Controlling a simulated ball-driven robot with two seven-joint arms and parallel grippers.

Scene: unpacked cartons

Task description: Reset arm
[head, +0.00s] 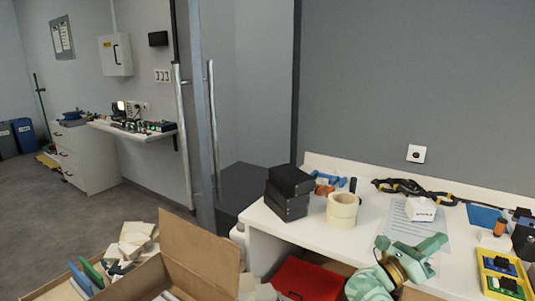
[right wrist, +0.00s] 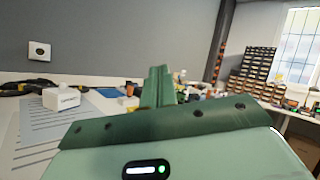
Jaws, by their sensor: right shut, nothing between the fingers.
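My right gripper (head: 439,242) is pale green and shows in the head view at the lower right, in front of the white worktop (head: 385,222). Its arm comes up from the bottom edge. In the right wrist view the two fingers (right wrist: 157,82) stand together, shut, with nothing between them. They appear clear of the objects on the worktop. My left gripper is not in the head view.
The worktop carries black boxes (head: 288,191), tape rolls (head: 342,210), a small white box (head: 420,209) and a yellow bin (head: 503,278). An open carton (head: 199,252) stands lower left and a red box (head: 308,280) lies below the worktop's edge. Grey floor is free at left.

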